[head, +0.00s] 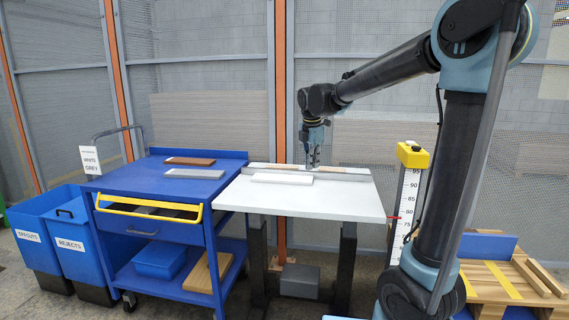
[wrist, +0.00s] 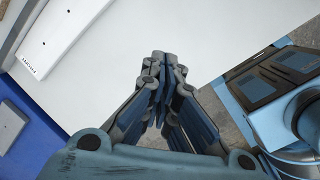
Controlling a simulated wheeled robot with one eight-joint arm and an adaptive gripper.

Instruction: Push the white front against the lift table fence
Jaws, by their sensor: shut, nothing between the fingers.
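The white front (head: 282,178) lies flat on the pale lift table (head: 330,198), close to the fence (head: 345,171) along its back edge. I cannot tell whether it touches the fence. In the wrist view, the white front (wrist: 66,30) lies at the upper left, with small printed lettering and a dark hole near its end. My gripper (head: 313,160) points down near the right end of the front, by the fence in the head view. In the wrist view, its closed fingers (wrist: 164,62) are empty and apart from the front, over bare tabletop (wrist: 225,35).
A blue cart (head: 215,192) stands left of the table, bearing a brown board (head: 190,161) and a grey board (head: 194,173). Blue bins (head: 72,235) stand farther left. A yellow-topped height scale (head: 411,157) stands right of the table. The table's front half is clear.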

